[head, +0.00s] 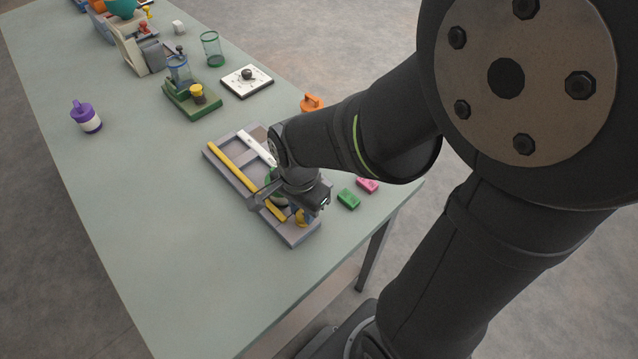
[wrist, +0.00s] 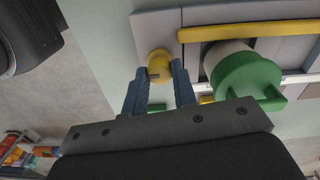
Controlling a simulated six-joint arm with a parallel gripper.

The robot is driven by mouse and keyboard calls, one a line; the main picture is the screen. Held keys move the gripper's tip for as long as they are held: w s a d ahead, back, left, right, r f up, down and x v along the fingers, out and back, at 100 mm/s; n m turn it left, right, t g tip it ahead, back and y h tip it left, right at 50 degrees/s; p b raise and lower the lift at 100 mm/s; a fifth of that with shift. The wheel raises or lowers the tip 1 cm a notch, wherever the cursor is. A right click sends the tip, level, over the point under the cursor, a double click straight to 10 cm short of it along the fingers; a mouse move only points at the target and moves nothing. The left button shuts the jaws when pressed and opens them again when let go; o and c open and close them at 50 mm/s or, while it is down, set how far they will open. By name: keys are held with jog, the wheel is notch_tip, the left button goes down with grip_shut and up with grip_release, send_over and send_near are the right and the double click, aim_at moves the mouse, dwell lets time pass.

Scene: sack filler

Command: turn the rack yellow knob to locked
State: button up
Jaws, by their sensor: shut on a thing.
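The rack (head: 214,156) is a grey tray near the front right of the table, with a long yellow bar along it. The yellow knob (head: 301,217) sits at the rack's near end, partly hidden by my gripper. In the wrist view the knob (wrist: 159,64) is round, with a dark slot or mark on its lower face. My gripper (wrist: 160,76) is shut on the yellow knob, one blue-grey finger at each side. In the head view my gripper (head: 300,206) is over the near end of the rack. I cannot read any locked marking.
A green-lidded pale container (wrist: 246,77) lies in the rack close beside my gripper. Green (head: 348,199) and pink (head: 368,185) blocks lie to the right. A purple-topped bottle (head: 86,117) stands at left. The table left of the rack is clear.

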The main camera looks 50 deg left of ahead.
aim_at(302, 212)
dwell(0.3)
jog(key=o, duration=1)
notch_tip(302, 212, up, 17)
jog(key=shift+r, duration=0.2)
jog(key=shift+a+f, duration=0.1)
notch_tip(302, 212, down, 17)
jog(key=shift+f, duration=0.15)
dwell(0.5)
